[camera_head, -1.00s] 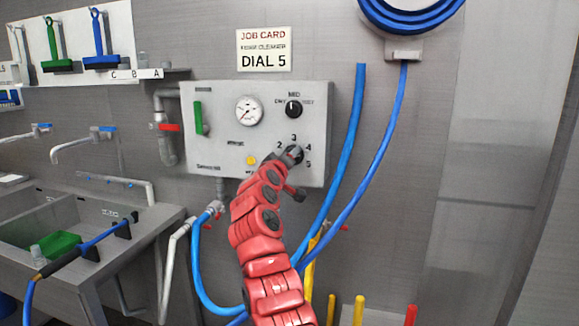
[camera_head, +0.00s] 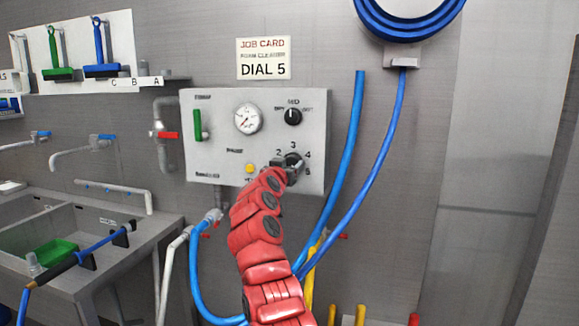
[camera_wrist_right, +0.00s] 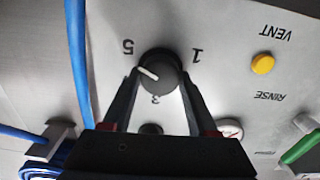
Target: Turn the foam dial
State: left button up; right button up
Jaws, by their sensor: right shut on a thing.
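The foam dial (camera_wrist_right: 160,70) is a round black knob with a white pointer line, on a light control panel (camera_head: 222,110). In the right wrist view, which is upside down, the pointer aims left, towards the side of the printed 5 and a little short of that number. My right gripper (camera_wrist_right: 158,76) has a finger on each side of the knob and is shut on it. In the head view the gripper (camera_head: 286,167) partly covers the dial (camera_head: 293,159). The job card (camera_head: 264,59) above reads "DIAL 5". My left gripper is out of view.
The panel also carries a gauge (camera_head: 247,118), a smaller black knob (camera_head: 293,116), a green handle (camera_head: 197,125) and a yellow button (camera_head: 249,168). Blue hoses (camera_head: 349,165) hang close to the panel's right. A sink (camera_head: 150,232) stands at the left.

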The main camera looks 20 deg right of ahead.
jog(key=shift+m, duration=0.4)
jog(key=o, duration=1.4)
jog(key=b+v, duration=0.1)
jog(key=v, duration=1.6)
jog(key=shift+s+a, duration=0.15)
jog(key=shift+s, duration=0.05)
